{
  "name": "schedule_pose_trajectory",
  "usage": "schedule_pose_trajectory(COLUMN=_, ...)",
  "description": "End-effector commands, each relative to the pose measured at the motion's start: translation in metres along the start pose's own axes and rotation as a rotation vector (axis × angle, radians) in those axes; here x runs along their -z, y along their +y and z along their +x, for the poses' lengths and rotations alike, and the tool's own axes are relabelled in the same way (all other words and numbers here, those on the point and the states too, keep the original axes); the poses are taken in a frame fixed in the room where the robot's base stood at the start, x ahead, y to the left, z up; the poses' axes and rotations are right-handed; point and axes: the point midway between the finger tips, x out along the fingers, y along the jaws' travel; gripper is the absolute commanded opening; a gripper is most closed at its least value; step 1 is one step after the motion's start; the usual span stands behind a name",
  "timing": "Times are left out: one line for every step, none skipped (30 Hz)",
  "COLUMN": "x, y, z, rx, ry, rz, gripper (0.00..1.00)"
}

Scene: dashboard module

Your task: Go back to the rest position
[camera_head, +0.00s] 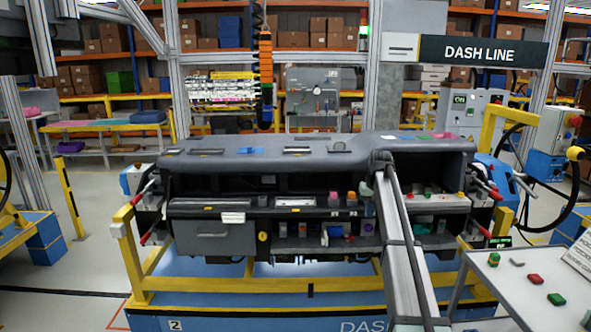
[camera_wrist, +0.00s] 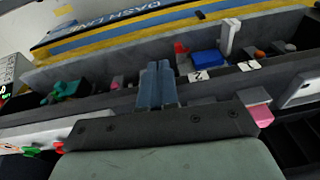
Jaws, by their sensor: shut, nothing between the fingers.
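My arm (camera_head: 403,240) reaches up from the bottom of the head view to the right half of the dashboard module (camera_head: 270,150). Its wrist end is at the module's open front, and the fingertips cannot be made out there. In the wrist view my gripper (camera_wrist: 157,82) has its two blue-grey fingers together, with nothing between them. Behind the fingers lies a dark shelf edge of the module. A blue block (camera_wrist: 207,59) and a white upright piece (camera_wrist: 230,36) are to the right of the fingertips, apart from them.
A pink block (camera_wrist: 259,107) is close at the right of the gripper mount. Teal parts (camera_wrist: 64,90) lie to the left. A yellow frame (camera_head: 240,285) bears the module. A grey table (camera_head: 525,285) with small coloured blocks stands at right. An orange hanging tool (camera_head: 265,65) is behind the module.

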Motion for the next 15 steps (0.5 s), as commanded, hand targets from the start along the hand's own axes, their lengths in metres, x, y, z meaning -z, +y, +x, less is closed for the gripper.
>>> schedule_pose_trajectory(x=-0.008, y=-0.002, z=0.019, rx=0.000, ry=-0.013, rz=-0.001, gripper=0.00)
schedule_pose_trajectory(x=-0.012, y=-0.002, z=0.029, rx=0.000, ry=-0.021, rz=0.000, gripper=0.00)
schedule_pose_trajectory(x=-0.018, y=-0.003, z=0.042, rx=0.000, ry=-0.031, rz=0.000, gripper=0.00)
schedule_pose_trajectory(x=-0.023, y=-0.004, z=0.051, rx=0.000, ry=-0.038, rz=0.000, gripper=0.00)
schedule_pose_trajectory(x=-0.028, y=-0.005, z=0.062, rx=0.000, ry=-0.045, rz=0.001, gripper=0.00)
schedule_pose_trajectory(x=-0.036, y=-0.006, z=0.075, rx=0.000, ry=-0.055, rz=0.001, gripper=0.00)
schedule_pose_trajectory(x=-0.042, y=-0.007, z=0.086, rx=0.000, ry=-0.063, rz=0.001, gripper=0.00)
schedule_pose_trajectory(x=-0.048, y=-0.008, z=0.098, rx=0.000, ry=-0.071, rz=0.001, gripper=0.00)
schedule_pose_trajectory(x=-0.057, y=-0.009, z=0.112, rx=0.001, ry=-0.083, rz=0.002, gripper=0.00)
schedule_pose_trajectory(x=-0.065, y=-0.011, z=0.125, rx=0.001, ry=-0.093, rz=0.002, gripper=0.00)
schedule_pose_trajectory(x=-0.073, y=-0.012, z=0.136, rx=0.001, ry=-0.103, rz=0.002, gripper=0.00)
schedule_pose_trajectory(x=-0.084, y=-0.014, z=0.153, rx=0.001, ry=-0.116, rz=0.002, gripper=0.00)
schedule_pose_trajectory(x=-0.092, y=-0.015, z=0.165, rx=0.001, ry=-0.125, rz=0.002, gripper=0.00)
schedule_pose_trajectory(x=-0.101, y=-0.016, z=0.177, rx=0.001, ry=-0.135, rz=0.002, gripper=0.00)
schedule_pose_trajectory(x=-0.113, y=-0.018, z=0.193, rx=0.001, ry=-0.149, rz=0.003, gripper=0.00)
